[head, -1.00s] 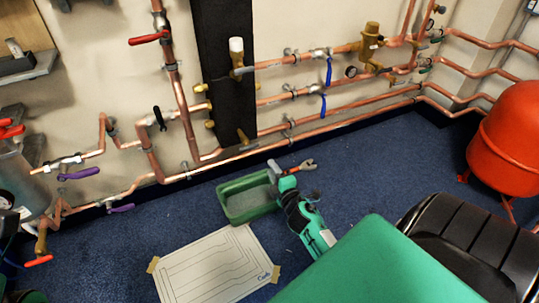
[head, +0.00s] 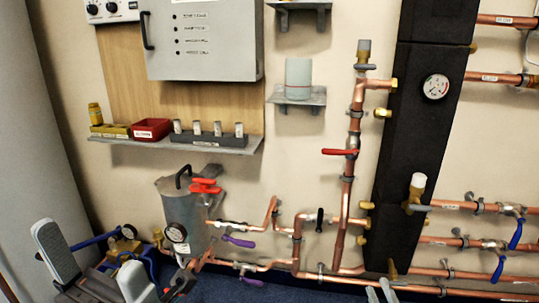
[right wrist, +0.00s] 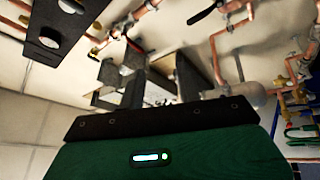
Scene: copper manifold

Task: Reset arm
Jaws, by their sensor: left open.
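My left gripper (head: 97,265) is at the lower left of the head view, with its two grey finger pads clearly apart and nothing between them. It is in front of the wall, left of and below the grey cylinder (head: 181,212). Two pale tips at the bottom edge of the head view appear to be my right gripper (head: 380,291), and the rest of it is cut off. The right wrist view shows a green body with a lit strip and dark upright parts above it. Whether the right fingers are open or shut is unclear.
Copper pipes (head: 350,130) with red, purple and blue valve handles run along the wall by a black column (head: 416,150). A shelf (head: 180,144) holds a red bin (head: 151,129) and small fittings. A grey control box (head: 205,42) hangs above.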

